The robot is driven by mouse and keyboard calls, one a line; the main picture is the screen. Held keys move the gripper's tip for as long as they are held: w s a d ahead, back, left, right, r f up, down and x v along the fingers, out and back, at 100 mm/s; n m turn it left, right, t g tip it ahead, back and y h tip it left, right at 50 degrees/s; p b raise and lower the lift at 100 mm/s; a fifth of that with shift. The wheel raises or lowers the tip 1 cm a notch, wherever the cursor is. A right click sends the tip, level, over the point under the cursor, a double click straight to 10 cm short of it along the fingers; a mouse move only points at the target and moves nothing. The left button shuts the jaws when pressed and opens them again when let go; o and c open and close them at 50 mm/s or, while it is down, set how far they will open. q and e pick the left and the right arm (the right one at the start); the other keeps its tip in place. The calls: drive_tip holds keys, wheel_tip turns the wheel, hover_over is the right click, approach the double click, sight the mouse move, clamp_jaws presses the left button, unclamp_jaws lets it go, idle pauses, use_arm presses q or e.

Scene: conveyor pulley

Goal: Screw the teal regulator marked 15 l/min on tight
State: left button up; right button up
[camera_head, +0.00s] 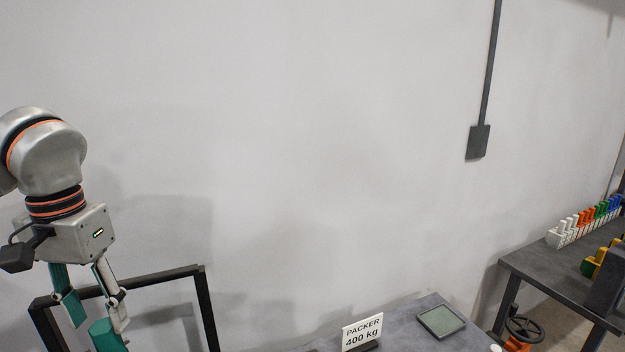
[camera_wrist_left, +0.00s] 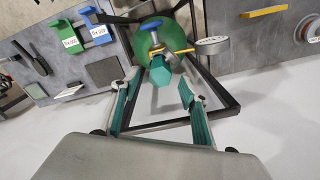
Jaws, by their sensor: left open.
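The teal regulator (camera_wrist_left: 160,71) shows in the left wrist view as a faceted body at a brass valve (camera_wrist_left: 157,48) with a blue handwheel (camera_wrist_left: 151,25). Its 15 l/min marking is not readable, and I cannot tell how far it is screwed on. The valve sits in front of a green cylinder (camera_wrist_left: 176,22). My left gripper (camera_wrist_left: 160,90) is open, its teal-padded fingers on either side of the regulator with gaps showing. In the head view my left gripper (camera_head: 98,318) points down at the lower left, a teal body (camera_head: 107,338) by its fingertips. My right gripper is out of view.
A black frame (camera_head: 205,305) surrounds the cylinder's place, close to my left gripper. A round grey gauge-like part (camera_wrist_left: 212,45) sits right of the valve. A table with a PACKER 400 kg sign (camera_head: 362,333) is at bottom centre; another table (camera_head: 548,272) stands right.

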use_arm(q)
drive_tip(key=shift+r, duration=2.15)
